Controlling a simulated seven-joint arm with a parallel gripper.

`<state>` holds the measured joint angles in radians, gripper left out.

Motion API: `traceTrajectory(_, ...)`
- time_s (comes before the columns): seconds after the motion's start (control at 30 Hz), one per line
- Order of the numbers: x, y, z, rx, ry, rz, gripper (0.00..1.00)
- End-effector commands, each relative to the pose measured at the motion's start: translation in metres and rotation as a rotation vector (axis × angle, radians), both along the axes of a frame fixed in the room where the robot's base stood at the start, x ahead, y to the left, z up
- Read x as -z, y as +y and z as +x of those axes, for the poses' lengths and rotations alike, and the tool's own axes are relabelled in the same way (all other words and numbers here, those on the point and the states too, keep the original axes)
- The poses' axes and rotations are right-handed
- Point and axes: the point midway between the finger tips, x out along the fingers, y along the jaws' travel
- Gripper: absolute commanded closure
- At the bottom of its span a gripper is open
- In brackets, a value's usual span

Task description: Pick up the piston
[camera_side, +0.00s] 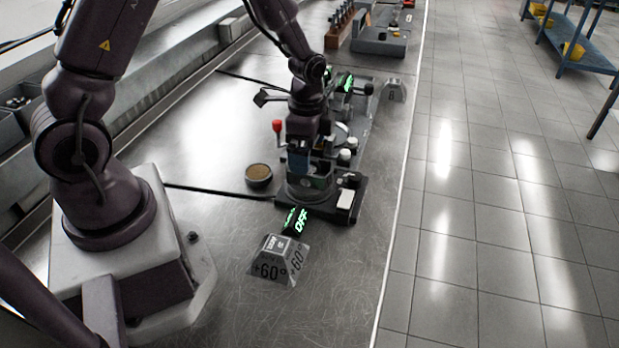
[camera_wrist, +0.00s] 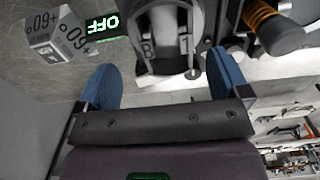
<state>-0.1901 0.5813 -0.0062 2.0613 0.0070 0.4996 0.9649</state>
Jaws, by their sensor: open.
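My gripper (camera_wrist: 163,62) shows in the wrist view with its two blue fingers spread wide and nothing gripped between them. A grey metal part with a rounded body, marked "B" and "1" (camera_wrist: 165,45), lies ahead of the gap between the fingers. It looks like the piston, but I cannot be sure. The fingers appear apart from it. In the side view my gripper (camera_side: 308,163) is low over the dark fixture (camera_side: 345,205) on the bench, and the arm hides the part there.
An orange-banded cylinder (camera_wrist: 275,25) is right of the fingers.

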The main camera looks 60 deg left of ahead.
Motion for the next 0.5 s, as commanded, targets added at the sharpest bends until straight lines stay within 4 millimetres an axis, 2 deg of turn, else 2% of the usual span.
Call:
traceTrajectory(0.17, 0.015, 0.001, 0.002, 0.0, 0.002, -0.001, 0.06)
traceTrajectory(0.4, 0.049, 0.003, 0.006, 0.0, 0.001, 0.0, 0.06)
traceTrajectory(0.5, 0.054, 0.004, 0.006, 0.0, 0.0, 0.0, 0.06)
